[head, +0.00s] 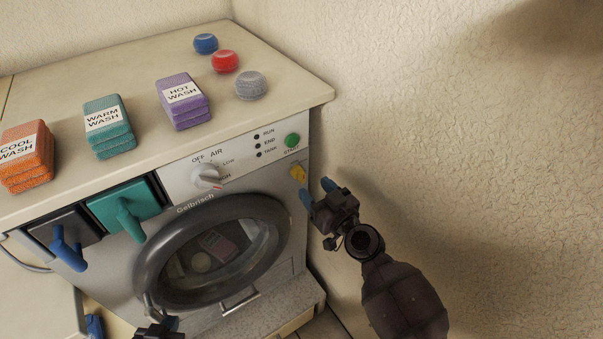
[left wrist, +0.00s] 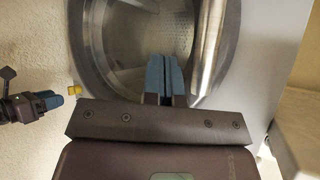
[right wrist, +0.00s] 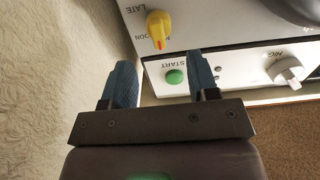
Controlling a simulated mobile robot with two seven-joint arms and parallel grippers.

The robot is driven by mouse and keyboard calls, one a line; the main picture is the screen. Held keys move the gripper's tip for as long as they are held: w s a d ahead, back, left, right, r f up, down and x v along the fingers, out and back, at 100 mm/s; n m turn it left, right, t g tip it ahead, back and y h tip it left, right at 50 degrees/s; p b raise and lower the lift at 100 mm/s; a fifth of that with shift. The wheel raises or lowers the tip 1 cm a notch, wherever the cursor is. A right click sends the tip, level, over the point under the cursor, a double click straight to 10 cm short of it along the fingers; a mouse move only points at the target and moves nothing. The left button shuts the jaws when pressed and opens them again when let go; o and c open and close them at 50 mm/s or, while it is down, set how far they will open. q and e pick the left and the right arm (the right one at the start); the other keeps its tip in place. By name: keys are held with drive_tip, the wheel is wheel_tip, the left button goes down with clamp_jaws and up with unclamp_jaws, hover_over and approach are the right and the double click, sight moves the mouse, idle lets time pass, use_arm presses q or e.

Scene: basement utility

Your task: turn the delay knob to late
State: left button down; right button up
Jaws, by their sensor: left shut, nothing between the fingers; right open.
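The yellow delay knob (head: 299,173) sits on the washer's front near its right edge, below the green start button. In the right wrist view the knob (right wrist: 158,26) appears upside down, with LATE lettering at its upper left and partly hidden lettering ending in "OON" at its lower left. Its red mark is at the end towards that lower lettering. My right gripper (head: 317,191) is open just right of the knob, apart from it; its blue fingers (right wrist: 161,68) have nothing between them. My left gripper (left wrist: 163,76) is shut and empty in front of the round door.
The washer top (head: 270,110) holds sponge stacks and several round pads. A white dial (head: 207,176) and green start button (head: 292,140) are on the panel. The textured wall (head: 420,130) stands close on the right. Teal (head: 130,208) and blue (head: 68,250) handles project at left.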

sight(304, 177)
use_arm(q)
drive_tip(key=shift+w+d, duration=0.2)
drive_tip(key=shift+w, duration=0.25)
use_arm(e)
drive_tip(key=x, duration=0.6)
drive_tip(key=shift+w+a, duration=0.1)
drive_tip(key=shift+w, duration=0.1)
drive_tip(key=c, duration=0.8)
use_arm(q)
drive_tip(key=shift+s+a+f, duration=0.1)
drive_tip(key=shift+s+f, duration=0.05)
drive_tip(key=shift+s, duration=0.2)
use_arm(e)
drive_tip(key=shift+c, duration=0.2)
